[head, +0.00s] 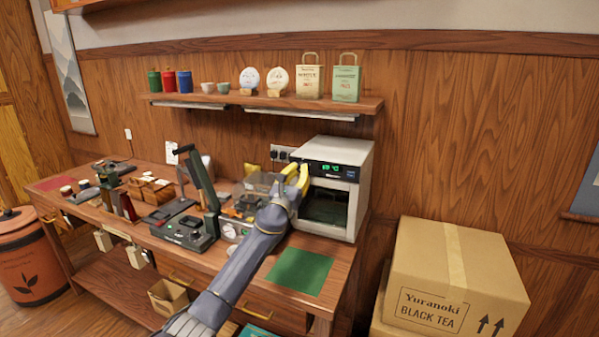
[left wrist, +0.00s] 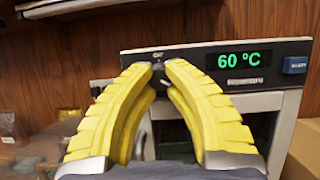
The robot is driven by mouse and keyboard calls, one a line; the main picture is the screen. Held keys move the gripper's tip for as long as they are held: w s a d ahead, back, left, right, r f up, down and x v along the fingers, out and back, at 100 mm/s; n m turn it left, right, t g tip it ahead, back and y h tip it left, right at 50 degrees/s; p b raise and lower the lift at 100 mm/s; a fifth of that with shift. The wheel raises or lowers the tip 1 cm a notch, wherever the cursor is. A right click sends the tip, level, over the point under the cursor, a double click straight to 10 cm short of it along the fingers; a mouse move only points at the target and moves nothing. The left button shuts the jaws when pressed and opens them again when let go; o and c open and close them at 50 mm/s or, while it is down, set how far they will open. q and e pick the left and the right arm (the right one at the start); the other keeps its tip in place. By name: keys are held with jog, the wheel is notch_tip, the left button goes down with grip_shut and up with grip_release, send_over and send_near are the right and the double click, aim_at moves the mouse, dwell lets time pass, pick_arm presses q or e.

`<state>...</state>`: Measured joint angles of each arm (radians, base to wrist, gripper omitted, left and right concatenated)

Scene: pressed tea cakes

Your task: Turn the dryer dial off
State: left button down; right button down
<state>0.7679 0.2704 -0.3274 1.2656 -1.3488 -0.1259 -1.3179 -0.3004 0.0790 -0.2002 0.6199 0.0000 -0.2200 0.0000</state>
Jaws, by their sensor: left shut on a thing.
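The dryer (head: 360,155) is a white box with a dark glass door, standing at the right end of the wooden bench. Its black top panel has a green lit display (left wrist: 238,60) reading 60 °C. The dial (left wrist: 158,68) is at the panel's left part, under a small label that seems to read OFF. My left gripper (head: 301,174), with yellow ribbed fingers, is at the panel's left end. Its fingertips (left wrist: 160,70) are shut on the dial, which they mostly hide, so its pointer cannot be read. My right gripper is not in view.
A blue button (left wrist: 295,65) is right of the display. A green mat (head: 300,271) lies before the dryer. A tea press (head: 190,222) stands left on the bench. A shelf (head: 260,101) with bags and tins hangs above. A large carton (head: 450,280) stands at right.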

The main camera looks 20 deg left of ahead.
pick_arm(q)
jog(key=shift+f+n+y, duration=0.15)
jog(key=shift+n+y, duration=0.25)
jog(key=shift+n, duration=0.2)
jog(key=n+g+y, duration=0.2)
jog(key=n, duration=0.6)
jog(key=n+g+y, duration=0.1)
jog(key=n+g, duration=0.1)
jog(key=n, duration=0.7)
jog(key=r+n+g+y, duration=0.1)
jog(key=n+g+y, duration=0.1)
jog(key=n, duration=0.7)
jog(key=shift+d+g+y, duration=0.3)
jog(key=shift+d+g, duration=0.1)
jog(key=c, duration=1.4)
grip_release()
jog(key=shift+c, duration=0.2)
jog(key=o, duration=0.3)
jog(key=shift+a, duration=0.1)
